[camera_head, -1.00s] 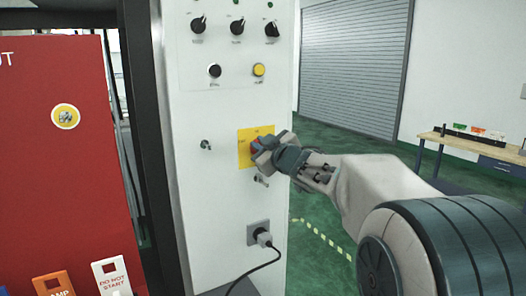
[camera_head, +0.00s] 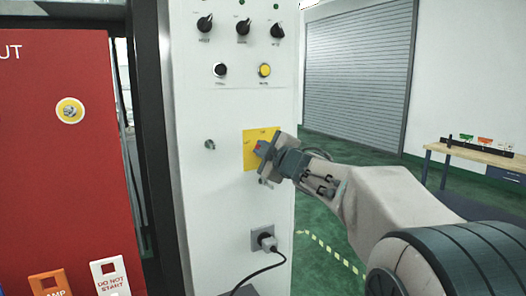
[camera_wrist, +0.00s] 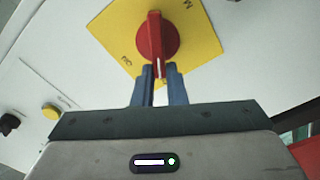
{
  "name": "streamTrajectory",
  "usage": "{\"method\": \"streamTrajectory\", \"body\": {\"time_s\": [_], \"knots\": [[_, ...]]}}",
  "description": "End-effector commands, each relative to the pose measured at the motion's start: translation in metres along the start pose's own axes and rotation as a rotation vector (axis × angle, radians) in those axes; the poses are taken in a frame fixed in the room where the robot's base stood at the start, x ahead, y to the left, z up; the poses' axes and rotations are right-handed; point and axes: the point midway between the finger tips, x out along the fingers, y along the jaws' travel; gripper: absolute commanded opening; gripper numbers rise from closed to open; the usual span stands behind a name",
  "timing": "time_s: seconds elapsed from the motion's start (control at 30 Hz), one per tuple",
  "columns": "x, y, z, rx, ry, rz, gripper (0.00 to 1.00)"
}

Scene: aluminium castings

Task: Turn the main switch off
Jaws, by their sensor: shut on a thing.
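The main switch is a red rotary knob (camera_wrist: 157,38) on a square yellow plate (camera_wrist: 205,42), fixed to a white cabinet front. In the wrist view its bar handle stands vertical, askew to the plate's edges, and its white-marked end lies between my two blue fingers. My gripper (camera_wrist: 160,72) is shut on that end of the handle. Lettering on the plate is too small to read surely.
Black knobs (camera_head: 243,27) and a yellow button (camera_head: 264,70) sit above the plate. A small key-like fitting (camera_head: 210,144) is to its left. A plug with a black cable (camera_head: 267,241) is below. A red lockout board (camera_head: 60,190) stands left.

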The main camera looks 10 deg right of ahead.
Motion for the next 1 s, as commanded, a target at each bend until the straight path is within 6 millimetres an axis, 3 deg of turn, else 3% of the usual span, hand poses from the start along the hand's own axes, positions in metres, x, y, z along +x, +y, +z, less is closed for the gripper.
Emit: {"method": "streamTrajectory", "body": {"time_s": [0.3, 0.33, 0.4, 0.77, 1.0], "knots": [[0.0, 0.0, 0.0, -0.002, 0.0, -0.001, 0.0], [0.0, 0.0, 0.0, -0.002, 0.0, -0.001, 0.2], [0.0, 0.0, 0.0, -0.002, 0.0, -0.001, 0.34], [-0.004, 0.0, 0.0, -0.002, 0.0, 0.0, 0.34], [-0.04, 0.0, 0.0, -0.004, -0.002, 0.002, 0.34]]}}
